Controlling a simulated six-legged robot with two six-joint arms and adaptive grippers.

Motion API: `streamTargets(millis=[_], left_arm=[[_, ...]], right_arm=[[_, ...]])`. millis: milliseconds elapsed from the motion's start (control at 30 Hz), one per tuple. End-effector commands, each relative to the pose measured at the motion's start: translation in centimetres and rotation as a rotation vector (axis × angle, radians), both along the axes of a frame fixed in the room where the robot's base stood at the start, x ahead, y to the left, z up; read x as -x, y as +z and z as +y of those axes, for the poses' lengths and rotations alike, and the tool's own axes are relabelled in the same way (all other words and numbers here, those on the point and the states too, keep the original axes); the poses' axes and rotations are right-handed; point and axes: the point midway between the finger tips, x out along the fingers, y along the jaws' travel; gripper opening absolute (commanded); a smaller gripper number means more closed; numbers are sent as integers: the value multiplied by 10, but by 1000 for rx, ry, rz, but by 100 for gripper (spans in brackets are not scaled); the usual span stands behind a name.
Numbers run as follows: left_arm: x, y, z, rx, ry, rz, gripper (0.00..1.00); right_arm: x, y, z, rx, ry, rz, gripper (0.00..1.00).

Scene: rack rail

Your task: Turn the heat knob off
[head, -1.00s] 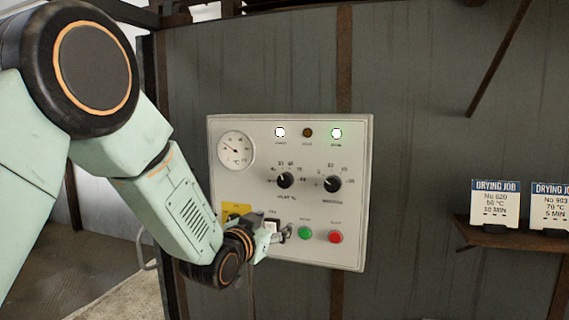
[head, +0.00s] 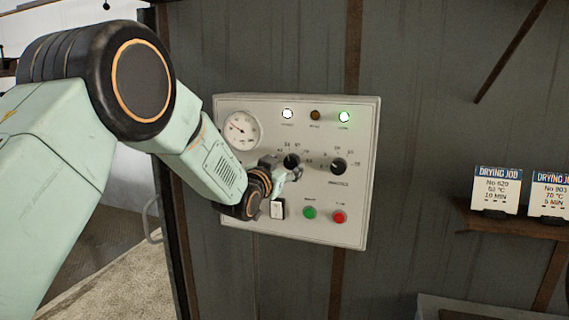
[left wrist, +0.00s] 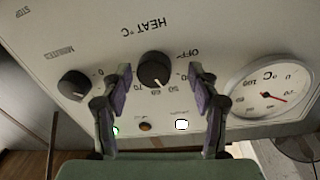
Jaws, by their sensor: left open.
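The heat knob is black and round with a white pointer mark. In the left wrist view, which is upside down, the heat knob (left wrist: 154,70) shows between my fingertips under the HEAT °C lettering. Its mark points near 60, away from the OFF label (left wrist: 187,53). In the head view the heat knob (head: 291,160) is partly covered by my gripper. My left gripper (head: 284,172) is open in front of the panel. In the left wrist view its fingers (left wrist: 160,76) stand apart on either side of the knob; contact is not visible. My right gripper is in neither view.
The control panel (head: 235,190) also carries a minutes knob (head: 338,166), a dial gauge (head: 240,131), a white switch (head: 277,209), a green button (head: 310,212) and a red button (head: 340,216). Two lamps are lit. Drying job cards (head: 496,190) stand on a shelf at right.

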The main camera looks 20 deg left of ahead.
Motion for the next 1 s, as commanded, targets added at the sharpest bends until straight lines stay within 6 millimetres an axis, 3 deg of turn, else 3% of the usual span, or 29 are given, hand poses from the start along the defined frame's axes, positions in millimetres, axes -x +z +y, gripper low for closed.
streamTargets(millis=[367, 1000], left_arm=[[-3, -1, -1, 0, -1, 0, 59], [-3, 1, -1, -1, -2, -3, 6]], right_arm=[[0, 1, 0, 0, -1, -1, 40], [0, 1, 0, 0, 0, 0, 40]])
